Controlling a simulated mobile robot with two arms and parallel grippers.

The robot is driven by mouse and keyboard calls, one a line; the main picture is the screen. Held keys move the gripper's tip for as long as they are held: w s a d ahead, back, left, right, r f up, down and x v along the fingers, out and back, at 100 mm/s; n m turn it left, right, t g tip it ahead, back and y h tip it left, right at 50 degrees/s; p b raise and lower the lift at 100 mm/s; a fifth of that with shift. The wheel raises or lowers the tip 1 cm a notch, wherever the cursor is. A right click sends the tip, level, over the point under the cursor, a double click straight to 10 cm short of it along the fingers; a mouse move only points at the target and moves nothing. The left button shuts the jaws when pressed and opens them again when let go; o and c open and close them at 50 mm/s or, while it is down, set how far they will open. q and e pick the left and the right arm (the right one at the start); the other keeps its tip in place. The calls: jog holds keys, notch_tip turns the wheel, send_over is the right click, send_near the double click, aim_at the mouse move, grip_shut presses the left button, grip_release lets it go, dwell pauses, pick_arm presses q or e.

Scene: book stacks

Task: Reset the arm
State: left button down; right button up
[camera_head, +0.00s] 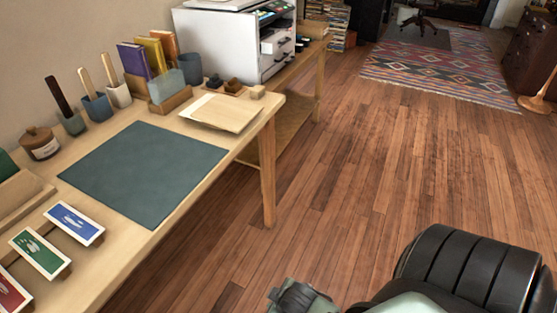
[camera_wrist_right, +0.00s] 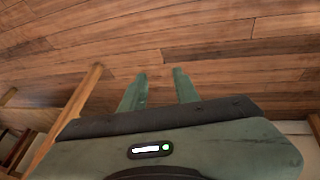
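My right gripper (camera_wrist_right: 159,75) shows in the right wrist view. Its two green fingers stand apart with bare wooden floor between and beyond them, so it is open and empty. In the head view, part of my dark, segmented right arm fills the lower right corner, over the floor and clear of the table. The fingertips of that arm cannot be made out there. My left arm and gripper do not show in either view.
A wooden table (camera_head: 120,255) runs along the left wall, holding a dark mat (camera_head: 145,170), cards, pen cups, books (camera_head: 150,55) and papers (camera_head: 222,112). A white printer (camera_head: 225,45) stands behind. Wooden floor (camera_head: 370,165) is clear up to the patterned rug (camera_head: 430,70).

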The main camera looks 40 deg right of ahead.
jog(key=s+a+f+m+g+y, duration=0.1)
jog(key=s+a+f+m+g, duration=0.1)
jog(key=s+a+f, duration=0.2)
jog(key=s+a, duration=0.1)
jog(key=s, duration=0.2)
jog(key=shift+s+a+g, duration=0.15)
jog(key=shift+a+g, duration=0.1)
jog(key=shift+g, duration=0.05)
